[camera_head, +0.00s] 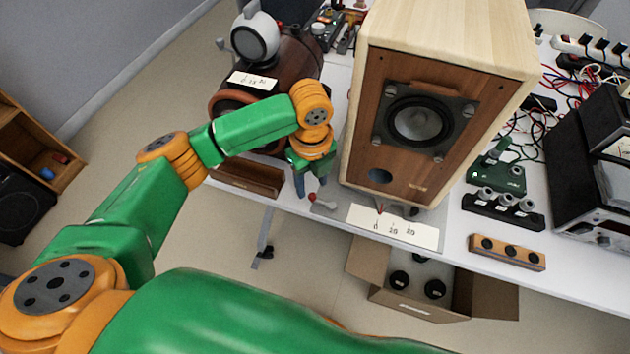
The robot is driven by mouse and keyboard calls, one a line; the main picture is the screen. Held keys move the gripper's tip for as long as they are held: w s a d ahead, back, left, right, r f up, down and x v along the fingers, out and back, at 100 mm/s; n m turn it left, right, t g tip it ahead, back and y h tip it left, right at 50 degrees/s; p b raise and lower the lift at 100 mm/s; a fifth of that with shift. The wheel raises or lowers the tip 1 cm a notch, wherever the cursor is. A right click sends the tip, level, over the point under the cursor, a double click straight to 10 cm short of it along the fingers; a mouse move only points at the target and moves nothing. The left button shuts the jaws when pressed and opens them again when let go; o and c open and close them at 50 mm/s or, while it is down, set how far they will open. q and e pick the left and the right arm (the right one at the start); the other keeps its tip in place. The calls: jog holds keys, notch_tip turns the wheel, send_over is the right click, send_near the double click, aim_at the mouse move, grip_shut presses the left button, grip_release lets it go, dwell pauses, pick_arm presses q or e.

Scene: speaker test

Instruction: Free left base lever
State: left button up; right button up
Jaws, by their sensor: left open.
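A wooden speaker (362,105) with a black driver stands upright on the white table, on a flat grey base. A small lever with a red knob (312,197) shows at the base's left front corner. A white card (392,226) with numbers and a red pointer is at the base's front. My left gripper (311,184) is open and points down just left of the speaker, right above the red knob. I cannot tell whether its fingers touch the lever. My right gripper is out of view.
A dark red-brown barrel-shaped speaker (299,58) with a grey-white round top (255,37) stands behind my left forearm. Right of the speaker are a green device (497,175), a black block with knobs (503,211) and cables. An open cardboard box (490,293) stands below the table edge.

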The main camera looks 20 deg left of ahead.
aim_at(312, 195)
pick_arm(q)
jog(key=f, duration=0.3)
jog(key=shift+s, duration=0.3)
jog(key=shift+w+f, duration=0.25)
jog(key=shift+f, duration=0.2)
jog(key=shift+s+r, duration=0.1)
grip_shut()
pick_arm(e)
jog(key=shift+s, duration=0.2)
